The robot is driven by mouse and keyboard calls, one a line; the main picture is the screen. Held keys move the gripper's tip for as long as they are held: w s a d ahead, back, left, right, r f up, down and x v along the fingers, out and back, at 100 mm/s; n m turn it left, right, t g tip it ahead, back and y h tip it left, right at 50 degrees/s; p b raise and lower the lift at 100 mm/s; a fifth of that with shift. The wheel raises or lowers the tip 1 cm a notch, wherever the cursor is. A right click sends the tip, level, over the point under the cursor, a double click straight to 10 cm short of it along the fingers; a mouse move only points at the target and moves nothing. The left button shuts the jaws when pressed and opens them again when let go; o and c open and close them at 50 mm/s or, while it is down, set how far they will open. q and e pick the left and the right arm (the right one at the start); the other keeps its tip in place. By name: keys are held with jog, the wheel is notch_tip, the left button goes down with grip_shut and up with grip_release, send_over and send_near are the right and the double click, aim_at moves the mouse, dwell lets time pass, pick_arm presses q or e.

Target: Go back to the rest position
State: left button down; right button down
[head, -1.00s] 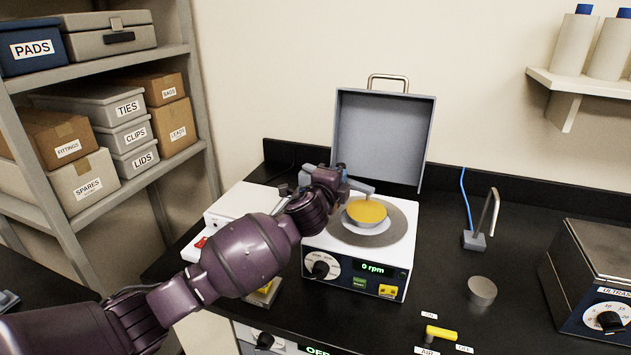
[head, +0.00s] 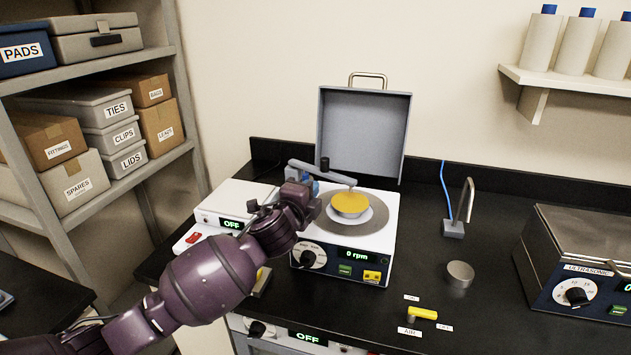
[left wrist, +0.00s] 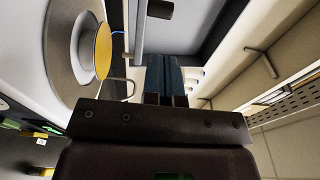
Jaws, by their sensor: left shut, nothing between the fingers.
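My left arm comes in from the lower left in the head view. Its gripper (head: 312,182) is beside the left edge of the white spinner unit (head: 387,235), apart from the gold disc (head: 350,203) on its round plate. In the left wrist view the blue fingers (left wrist: 164,76) are together with nothing between them. The gold disc also shows there (left wrist: 103,50), off to the left of the fingers. My right gripper is in neither view. The rest position itself is not marked in view.
A grey swing arm (head: 325,173) reaches over the gold disc, close to my gripper. The raised grey lid (head: 364,135) stands behind. A white box reading OFF (head: 235,197) is to the left.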

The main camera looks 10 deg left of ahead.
pick_arm(q)
jog(key=s+d+r+n+h, duration=0.1)
jog(key=s+r+n+h, duration=0.1)
jog(key=s, duration=0.3)
jog(key=s+a+f+n, duration=0.1)
jog(key=s+f+n, duration=0.2)
jog(key=f, duration=0.2)
jog(key=s+a+f+n+g, duration=0.1)
jog(key=s+a+f+n, duration=0.1)
jog(key=s+f+n, duration=0.2)
jog(key=s+a+f+n+g+y, duration=0.1)
jog(key=s+a+f+n, duration=0.1)
jog(key=s+f+n, duration=0.2)
notch_tip(320, 180, down, 3)
jog(key=shift+s+f, duration=0.15)
jog(key=shift+f, duration=0.05)
jog(key=s+a+f+n+g+y, duration=0.2)
jog(key=s+a+f, duration=0.1)
jog(key=s+f, duration=0.5)
jog(key=s+a+f+n+g+y, duration=0.1)
jog(key=s+a+f+n+g, duration=0.1)
jog(key=s+f, duration=0.5)
jog(key=s+a+n, duration=0.1)
jog(key=s, duration=0.3)
jog(key=shift+s+f+n+y, duration=0.3)
jog(key=shift+s+f+y, duration=0.05)
jog(key=shift+y, duration=0.05)
